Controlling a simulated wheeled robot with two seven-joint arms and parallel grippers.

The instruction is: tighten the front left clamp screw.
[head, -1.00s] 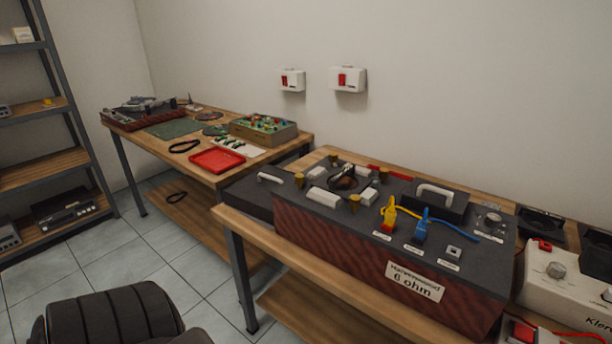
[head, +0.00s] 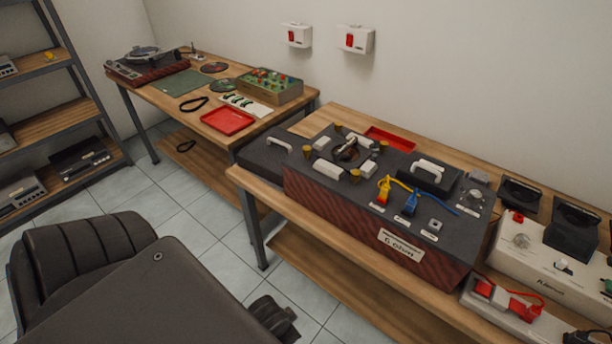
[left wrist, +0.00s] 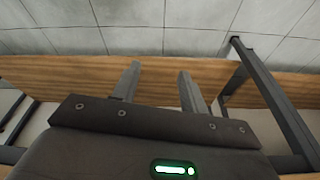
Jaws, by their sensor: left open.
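A dark-topped box with red-brown sides (head: 330,206) stands on the near bench. On its top a round ring part (head: 346,150) sits among white blocks and several brass screws, among them a left one (head: 307,152) and a front one (head: 355,176). I cannot tell for sure which is the front left clamp screw. My left arm fills the lower left of the head view, well short of the box. In the left wrist view my left gripper (left wrist: 159,80) is open and empty, its fingers apart over a wooden bench edge and floor. My right gripper is not in view.
A yellow plug (head: 382,189) and a blue plug (head: 410,203) stand on the box, right of the screws. A white handle (head: 427,168) rises behind them. A red tray (head: 390,139) lies behind the box. White devices (head: 545,255) crowd the bench's right end.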

